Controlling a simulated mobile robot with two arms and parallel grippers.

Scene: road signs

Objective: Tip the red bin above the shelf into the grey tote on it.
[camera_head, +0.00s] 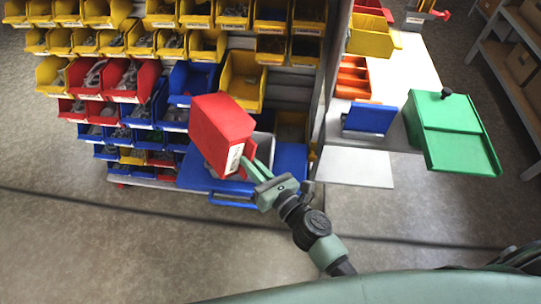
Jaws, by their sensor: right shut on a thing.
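The red bin (220,124) is held up in front of the shelf rack, tilted, with a white label on its near end. My right gripper (250,168) is shut on the bin's near lower end. The grey tote (264,146) shows only in part behind and to the right of the red bin. The bin covers most of the tote, and its inside is mostly hidden. I cannot tell whether anything is in the bin or has fallen out. My left gripper is not in view.
Blue surfaces (291,158) flank the tote. Rows of yellow, red and blue bins (127,78) fill the rack at the left and behind. At the right are a white bench (402,70), a blue bin (370,118) and a green box (458,135). The floor in front is clear.

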